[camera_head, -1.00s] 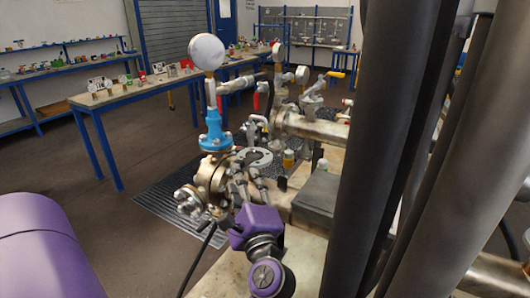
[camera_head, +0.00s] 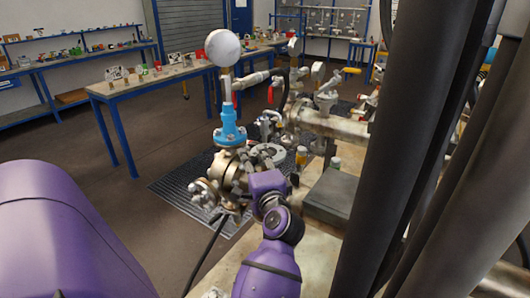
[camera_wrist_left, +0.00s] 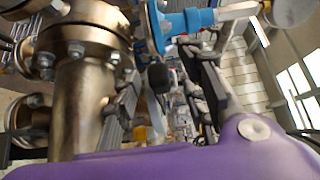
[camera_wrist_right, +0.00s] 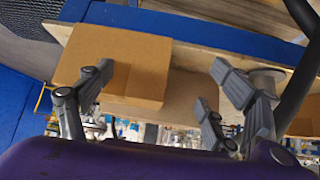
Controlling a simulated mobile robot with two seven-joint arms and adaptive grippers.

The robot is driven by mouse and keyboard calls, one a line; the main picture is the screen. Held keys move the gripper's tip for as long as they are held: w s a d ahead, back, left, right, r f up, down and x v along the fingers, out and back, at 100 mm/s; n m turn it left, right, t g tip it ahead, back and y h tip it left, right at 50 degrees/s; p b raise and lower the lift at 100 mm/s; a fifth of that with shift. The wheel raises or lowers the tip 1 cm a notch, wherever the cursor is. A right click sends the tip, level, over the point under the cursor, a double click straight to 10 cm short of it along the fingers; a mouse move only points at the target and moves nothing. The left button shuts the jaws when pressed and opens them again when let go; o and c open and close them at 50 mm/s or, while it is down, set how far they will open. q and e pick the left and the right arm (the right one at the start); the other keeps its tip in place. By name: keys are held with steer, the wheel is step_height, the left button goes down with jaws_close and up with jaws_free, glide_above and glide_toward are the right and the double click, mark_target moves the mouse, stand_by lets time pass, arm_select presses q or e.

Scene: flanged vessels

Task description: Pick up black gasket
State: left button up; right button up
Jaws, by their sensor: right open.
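I cannot make out the black gasket for certain. My right gripper (camera_wrist_right: 163,78) is open and empty, in front of a brown box (camera_wrist_right: 120,62).
A blue valve body (camera_head: 229,130) with a round white gauge (camera_head: 222,47) rises beside the flanges. A dark grey box (camera_head: 331,195) sits on the bench to the right. A long table (camera_head: 160,82) with small parts stands behind, with open floor before it.

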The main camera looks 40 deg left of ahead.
arm_select(q)
jaws_close()
